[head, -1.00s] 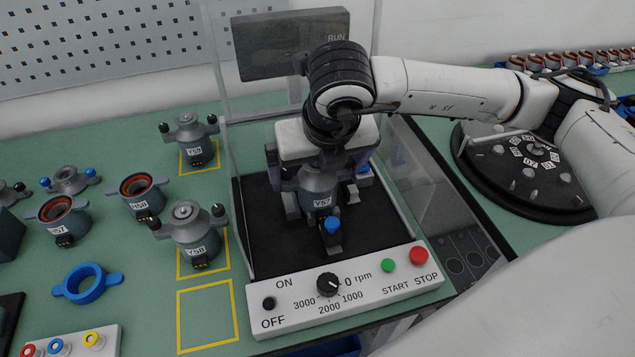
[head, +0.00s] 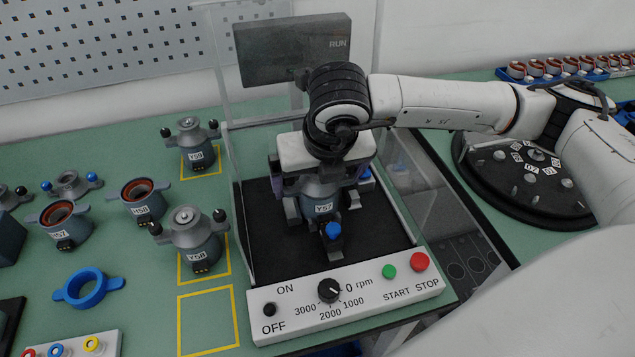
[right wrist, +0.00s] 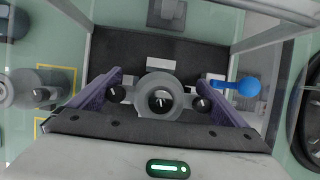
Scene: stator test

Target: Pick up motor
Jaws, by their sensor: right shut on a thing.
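A grey motor labelled Y57 (head: 323,209) stands upright in the test station, on its dark floor. My right gripper (head: 320,182) comes down over it from above. Its two purple fingers are shut on the motor's sides, by the black knobs. In the right wrist view the motor's round top (right wrist: 161,97) lies between the fingers, with a black knob at each side. The gripper body hides part of the motor's upper end in the head view. My left gripper is not in view.
Clear panels (head: 228,150) flank the station; a control box (head: 346,309) with dial and buttons is in front. A dark screen (head: 290,50) stands behind. Motors Y58 (head: 193,240) and Y59 (head: 196,150) stand at left in yellow squares. The front yellow square (head: 207,293) is empty.

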